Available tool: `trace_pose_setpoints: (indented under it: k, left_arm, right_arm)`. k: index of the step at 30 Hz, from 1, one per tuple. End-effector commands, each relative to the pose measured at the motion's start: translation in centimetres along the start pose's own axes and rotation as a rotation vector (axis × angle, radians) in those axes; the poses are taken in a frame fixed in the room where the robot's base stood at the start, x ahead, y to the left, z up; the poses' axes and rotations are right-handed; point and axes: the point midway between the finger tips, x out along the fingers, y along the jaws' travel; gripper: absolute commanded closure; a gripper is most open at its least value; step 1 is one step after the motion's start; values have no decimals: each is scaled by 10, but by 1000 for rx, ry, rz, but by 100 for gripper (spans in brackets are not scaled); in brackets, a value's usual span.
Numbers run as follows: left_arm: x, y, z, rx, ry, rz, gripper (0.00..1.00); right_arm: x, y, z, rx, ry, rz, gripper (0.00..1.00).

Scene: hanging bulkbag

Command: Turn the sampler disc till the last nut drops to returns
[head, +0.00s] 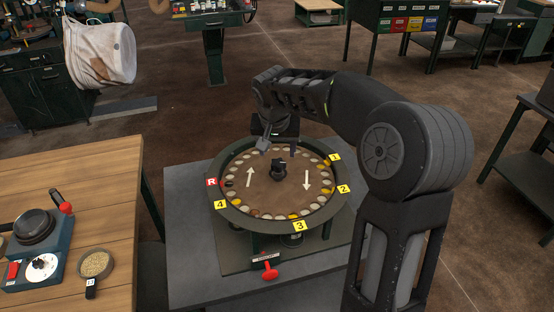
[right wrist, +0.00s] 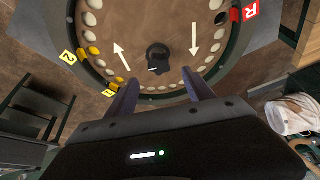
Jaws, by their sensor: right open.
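The sampler disc (head: 265,190) is a round tan plate inside a dark ring on a grey stand, with two white arrows and a black centre knob (head: 278,169). Pale, yellow and brown pieces sit in pockets around its rim; I cannot tell which is the last nut. A red R tag (head: 212,182) marks the ring's left side, and a dark pocket lies beside it. My right gripper (head: 279,147) is over the disc's far part, open and empty. In the right wrist view its spread fingers (right wrist: 159,79) point toward the knob (right wrist: 158,57), apart from it. My left gripper is out of view.
Yellow tags 1 to 4 stand around the ring. A red handle (head: 269,270) sticks out at the stand's front. A white bag (head: 103,52) hangs behind.

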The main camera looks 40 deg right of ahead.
Motion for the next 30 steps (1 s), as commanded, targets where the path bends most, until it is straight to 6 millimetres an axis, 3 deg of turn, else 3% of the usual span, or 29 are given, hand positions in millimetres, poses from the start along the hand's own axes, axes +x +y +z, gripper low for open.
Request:
trace_pose_setpoints:
  k: [13, 23, 30]
  left_arm:
    - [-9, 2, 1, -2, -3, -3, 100]
    - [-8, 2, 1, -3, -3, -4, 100]
    - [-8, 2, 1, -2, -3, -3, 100]
  right_arm:
    - [62, 1, 1, -1, -3, 3, 39]
    - [66, 0, 0, -1, -1, 1, 39]
    - [66, 0, 0, -1, -1, 1, 58]
